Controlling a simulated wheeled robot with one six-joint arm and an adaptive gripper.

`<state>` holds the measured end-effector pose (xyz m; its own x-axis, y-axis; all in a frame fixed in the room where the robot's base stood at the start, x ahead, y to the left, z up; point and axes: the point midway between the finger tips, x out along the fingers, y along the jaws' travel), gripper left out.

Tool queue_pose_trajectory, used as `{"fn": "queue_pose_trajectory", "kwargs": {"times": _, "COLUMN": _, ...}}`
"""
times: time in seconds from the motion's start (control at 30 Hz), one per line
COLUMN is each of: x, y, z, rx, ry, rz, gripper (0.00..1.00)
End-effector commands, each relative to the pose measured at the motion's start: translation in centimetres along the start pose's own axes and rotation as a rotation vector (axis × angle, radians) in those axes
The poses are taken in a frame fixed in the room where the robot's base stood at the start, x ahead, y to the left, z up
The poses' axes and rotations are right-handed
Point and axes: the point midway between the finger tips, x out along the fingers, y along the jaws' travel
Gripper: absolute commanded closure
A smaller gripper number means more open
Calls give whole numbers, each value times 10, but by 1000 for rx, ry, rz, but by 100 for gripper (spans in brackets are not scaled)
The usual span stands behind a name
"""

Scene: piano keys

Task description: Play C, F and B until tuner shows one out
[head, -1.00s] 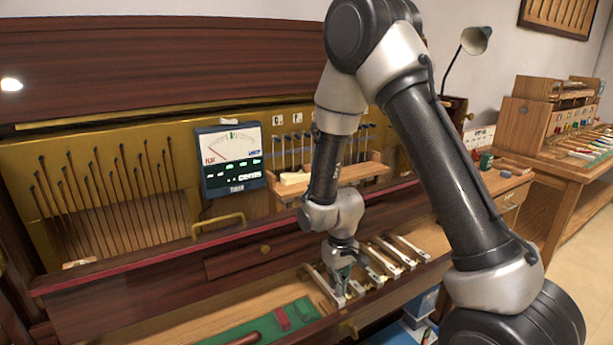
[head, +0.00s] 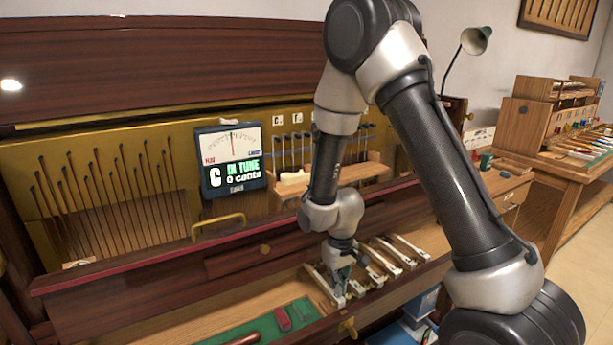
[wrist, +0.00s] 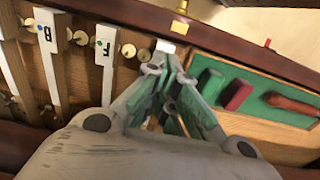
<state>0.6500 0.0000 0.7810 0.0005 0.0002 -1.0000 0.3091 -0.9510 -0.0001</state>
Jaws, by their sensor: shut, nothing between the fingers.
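The tuner (head: 231,172) hangs on the gold panel; its screen shows a green C, IN TUNE and 0 cents, and its needle stands near mid-scale. My gripper (head: 341,299) is shut and empty, its tips down at the front end of the leftmost key in the head view. In the wrist view, my gripper (wrist: 166,70) covers most of that key (wrist: 166,46); only its white end shows and its letter is hidden. Beside it lie the F key (wrist: 104,50) with a green dot and the B key (wrist: 47,38) with a blue dot.
A green tray (head: 243,329) with a red block (head: 282,319) and a wooden-handled tool lies left of the keys. A brass handle (head: 218,225) stands out above the drawer front. A wooden shelf (head: 360,172) juts out behind my arm.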

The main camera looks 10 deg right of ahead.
Motion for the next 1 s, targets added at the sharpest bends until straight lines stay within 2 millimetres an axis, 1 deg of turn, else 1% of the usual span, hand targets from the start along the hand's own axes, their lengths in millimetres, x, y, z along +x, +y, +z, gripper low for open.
{"fn": "queue_pose_trajectory", "kwargs": {"times": 0.03, "x": -9, "y": 0, "z": -1, "rx": 0, "ry": 4, "rz": 0, "gripper": 100}}
{"fn": "queue_pose_trajectory", "kwargs": {"times": 0.2, "x": -38, "y": 0, "z": -1, "rx": 0, "ry": 4, "rz": 0, "gripper": 100}}
{"fn": "queue_pose_trajectory", "kwargs": {"times": 0.33, "x": -59, "y": 0, "z": -1, "rx": 0, "ry": 4, "rz": 0, "gripper": 100}}
{"fn": "queue_pose_trajectory", "kwargs": {"times": 0.43, "x": -70, "y": 0, "z": 0, "rx": 0, "ry": 2, "rz": 0, "gripper": 100}}
{"fn": "queue_pose_trajectory", "kwargs": {"times": 0.57, "x": -76, "y": 0, "z": 0, "rx": 0, "ry": 0, "rz": 0, "gripper": 100}}
{"fn": "queue_pose_trajectory", "kwargs": {"times": 1.0, "x": -76, "y": 0, "z": 0, "rx": 0, "ry": -1, "rz": 0, "gripper": 100}}
